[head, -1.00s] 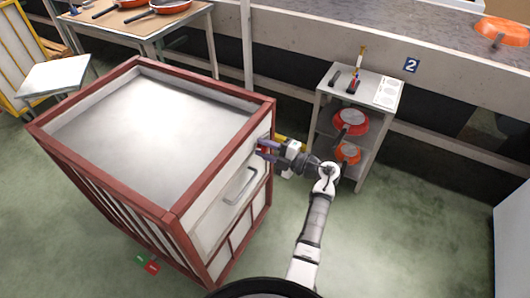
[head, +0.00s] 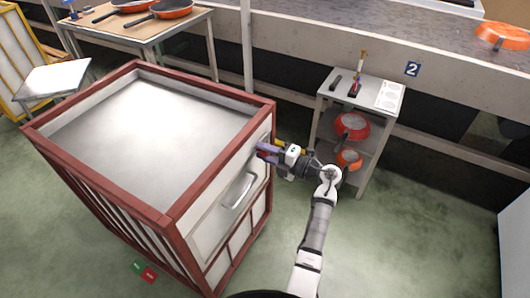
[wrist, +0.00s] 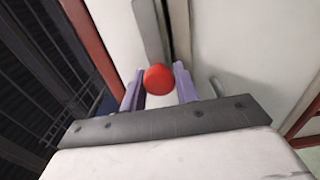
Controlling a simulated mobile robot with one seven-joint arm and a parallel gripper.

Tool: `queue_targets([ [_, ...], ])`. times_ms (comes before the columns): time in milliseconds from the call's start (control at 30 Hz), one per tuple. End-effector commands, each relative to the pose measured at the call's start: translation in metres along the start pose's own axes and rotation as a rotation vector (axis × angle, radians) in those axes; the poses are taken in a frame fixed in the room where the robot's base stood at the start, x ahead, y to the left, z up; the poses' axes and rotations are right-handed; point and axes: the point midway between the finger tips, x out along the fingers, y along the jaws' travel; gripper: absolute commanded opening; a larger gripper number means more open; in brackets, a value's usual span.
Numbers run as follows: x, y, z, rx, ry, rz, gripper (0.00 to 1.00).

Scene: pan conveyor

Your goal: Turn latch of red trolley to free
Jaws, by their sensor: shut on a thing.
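The red trolley (head: 165,222) has a red frame, pale panels and a flat grey top, and stands at left in the head view. A grey bar handle (head: 239,191) is on its near right face. My gripper (head: 266,152) is at the upper right part of that face. In the wrist view, the red round knob of the latch (wrist: 158,79) sits between the purple fingers of my gripper (wrist: 158,88), which is shut on it. The latch's turn angle is hard to tell, as the gripper covers most of it.
A small grey shelf stand (head: 361,97) with orange pans stands to the right, below the conveyor (head: 300,45) edge. A wooden table (head: 195,25) with pans is at the back left. Green and red tags (head: 143,271) show by the trolley's base. Green floor (head: 420,235) is clear at right.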

Motion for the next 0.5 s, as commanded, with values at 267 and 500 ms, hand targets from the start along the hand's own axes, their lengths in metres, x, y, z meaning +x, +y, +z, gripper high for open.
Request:
queue_targets([
  [267, -0.0006, -0.0006, -0.0001, 0.000, 0.000, -0.001, 0.49],
  [500, -0.0007, -0.0003, 0.0000, 0.001, 0.000, 0.000, 0.49],
])
